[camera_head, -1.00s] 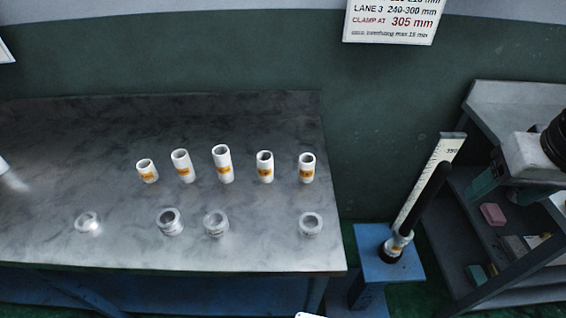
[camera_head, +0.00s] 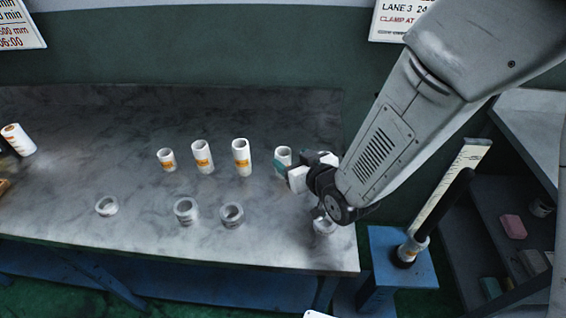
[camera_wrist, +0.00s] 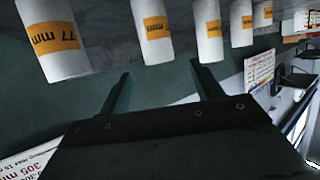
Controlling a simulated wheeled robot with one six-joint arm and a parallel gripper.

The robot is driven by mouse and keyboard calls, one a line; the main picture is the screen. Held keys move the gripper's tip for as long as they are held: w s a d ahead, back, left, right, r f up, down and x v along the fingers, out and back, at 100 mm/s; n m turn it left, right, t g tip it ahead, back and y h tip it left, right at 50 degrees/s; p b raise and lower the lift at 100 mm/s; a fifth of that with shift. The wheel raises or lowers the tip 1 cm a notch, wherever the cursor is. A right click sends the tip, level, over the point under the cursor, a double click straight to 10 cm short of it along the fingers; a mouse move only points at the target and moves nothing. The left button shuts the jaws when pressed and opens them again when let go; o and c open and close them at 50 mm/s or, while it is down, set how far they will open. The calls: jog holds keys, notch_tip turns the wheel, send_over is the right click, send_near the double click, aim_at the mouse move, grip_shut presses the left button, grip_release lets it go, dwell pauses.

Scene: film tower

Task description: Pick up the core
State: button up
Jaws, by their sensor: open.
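Several white cores with orange labels stand upright in a row on the grey bench (camera_head: 90,140). In the head view they include a short core (camera_head: 168,164), a taller one (camera_head: 203,160), the tallest (camera_head: 241,162) and one (camera_head: 283,154) partly behind my gripper (camera_head: 281,173). Another place at the row's right end is hidden by my arm. In the wrist view, my gripper (camera_wrist: 160,82) is open and empty. A labelled core (camera_wrist: 154,32) lies ahead between the finger directions, apart from them. A nearer core (camera_wrist: 50,42), labelled 77 mm, is to its left.
White rings (camera_head: 106,206) (camera_head: 186,211) (camera_head: 232,216) stand along the front of the bench. A blue stand (camera_head: 385,262) with a measuring rule (camera_head: 447,195) is right of the bench. A dark shelf (camera_head: 480,220) stands beyond it.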

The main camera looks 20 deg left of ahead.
aim_at(280, 150)
jog(key=x, duration=0.8)
jog(key=c, duration=1.1)
